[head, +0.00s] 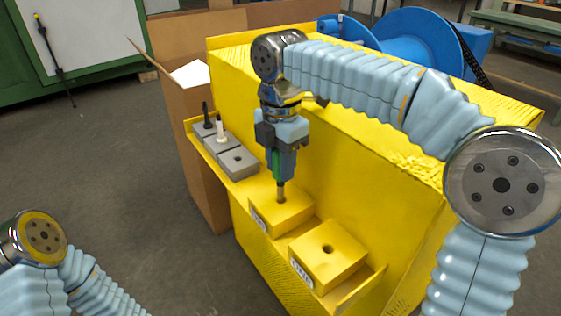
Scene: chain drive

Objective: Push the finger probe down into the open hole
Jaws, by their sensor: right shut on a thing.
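My right gripper (281,148) points down over the yellow ledge and is shut on the finger probe (276,165). The probe has a green part between the fingers and a thin brownish tip below. It looks upright, with its tip at the top of the farther yellow block (290,213). I cannot tell whether the tip is in a hole there or only touching. The nearer yellow block (345,255) has an open, dark round hole in its top. Part of my left arm shows at the lower left; its gripper is out of view.
Grey blocks (240,166) stand at the ledge's far end, one with an empty hole, others holding a black peg (206,115) and a white peg (220,130). The tall yellow housing (345,175) rises right behind my gripper. A blue reel (420,38) stands farther back.

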